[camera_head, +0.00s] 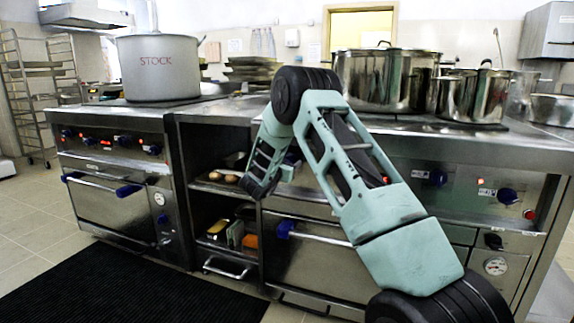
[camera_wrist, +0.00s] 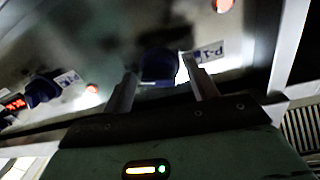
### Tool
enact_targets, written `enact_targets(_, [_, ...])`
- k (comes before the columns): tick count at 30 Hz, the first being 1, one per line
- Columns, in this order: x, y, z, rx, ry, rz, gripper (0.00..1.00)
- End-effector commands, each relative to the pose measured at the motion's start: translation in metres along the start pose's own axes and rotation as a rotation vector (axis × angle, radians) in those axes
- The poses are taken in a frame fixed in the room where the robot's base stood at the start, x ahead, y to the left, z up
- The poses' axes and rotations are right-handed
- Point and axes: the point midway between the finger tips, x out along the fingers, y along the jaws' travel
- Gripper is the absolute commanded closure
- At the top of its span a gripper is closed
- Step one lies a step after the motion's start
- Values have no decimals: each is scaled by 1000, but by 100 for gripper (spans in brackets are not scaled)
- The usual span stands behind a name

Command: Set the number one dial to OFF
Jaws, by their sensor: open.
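In the wrist view, a dark blue dial (camera_wrist: 158,66) sits on the metal control panel between the tips of my open gripper (camera_wrist: 157,72). Whether the fingers touch it is not clear. A white label (camera_wrist: 205,53) with blurred print, perhaps "P-1", is just right of it. A second blue dial (camera_wrist: 42,91) is at the left with its own label (camera_wrist: 67,78). The dial's pointer setting is too dark to read. In the head view, my arm hides the gripper and part of the right stove's panel; blue dials (camera_head: 437,178) and (camera_head: 507,196) show at its right.
A red-lettered STOCK pot (camera_head: 158,68) stands on the left stove. Large steel pots (camera_head: 387,80) stand on the right stove behind my arm. An oven handle (camera_head: 315,236) is below the panel. Open shelves (camera_head: 222,205) are between the stoves, and a black mat (camera_head: 130,285) lies on the floor.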

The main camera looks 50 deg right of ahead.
Motion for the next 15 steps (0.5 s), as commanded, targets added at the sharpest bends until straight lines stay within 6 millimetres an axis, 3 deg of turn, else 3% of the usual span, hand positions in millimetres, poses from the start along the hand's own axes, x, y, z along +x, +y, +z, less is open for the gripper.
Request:
enact_targets(5, [0, 0, 0, 0, 0, 0, 44])
enact_targets(9, [0, 0, 0, 0, 0, -1, 83])
enact_targets(15, [-1, -1, -1, -3, 0, -1, 85])
